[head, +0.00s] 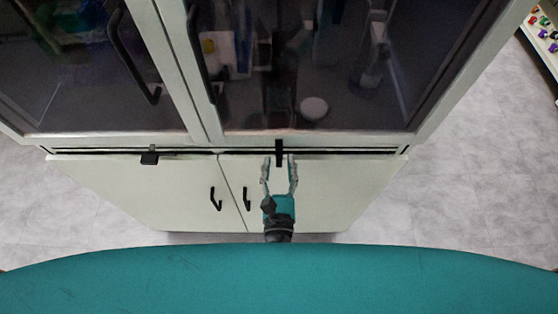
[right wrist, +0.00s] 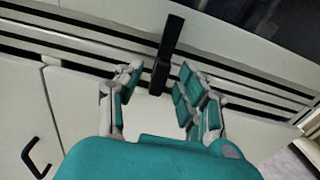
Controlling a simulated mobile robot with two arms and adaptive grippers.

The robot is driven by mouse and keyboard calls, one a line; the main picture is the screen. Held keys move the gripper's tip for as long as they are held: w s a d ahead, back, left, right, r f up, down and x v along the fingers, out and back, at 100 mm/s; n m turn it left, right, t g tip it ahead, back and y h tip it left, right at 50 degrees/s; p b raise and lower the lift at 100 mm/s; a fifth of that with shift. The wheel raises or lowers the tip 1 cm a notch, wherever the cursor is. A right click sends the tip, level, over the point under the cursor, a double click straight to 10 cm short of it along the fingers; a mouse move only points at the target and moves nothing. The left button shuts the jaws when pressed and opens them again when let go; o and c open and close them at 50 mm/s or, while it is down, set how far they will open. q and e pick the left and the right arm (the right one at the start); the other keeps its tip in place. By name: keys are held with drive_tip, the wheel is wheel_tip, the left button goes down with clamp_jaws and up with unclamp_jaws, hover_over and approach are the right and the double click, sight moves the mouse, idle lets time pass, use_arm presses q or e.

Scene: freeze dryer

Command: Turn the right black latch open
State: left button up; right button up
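The right black latch (head: 279,150) is on the white strip between the upper glass doors and the lower cabinet doors. Its bar points up and down in the head view. In the right wrist view the latch (right wrist: 168,48) is a dark upright bar, slightly tilted, with its lower end between my fingers. My right gripper (head: 279,161) is open, with one finger on each side of the latch's lower end. The fingers (right wrist: 159,74) look apart from the latch on both sides; exact depth is hard to tell. My left gripper is not in view.
A left black latch (head: 149,157) sits on the same strip, its bar lying sideways. Black handles (head: 216,199) are on the lower doors, and long dark handles (head: 133,60) on the glass doors. Grey floor (head: 480,170) is clear at the right. A shelf with colourful items (head: 545,35) stands far right.

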drive_tip(key=shift+w, duration=0.55)
clamp_jaws()
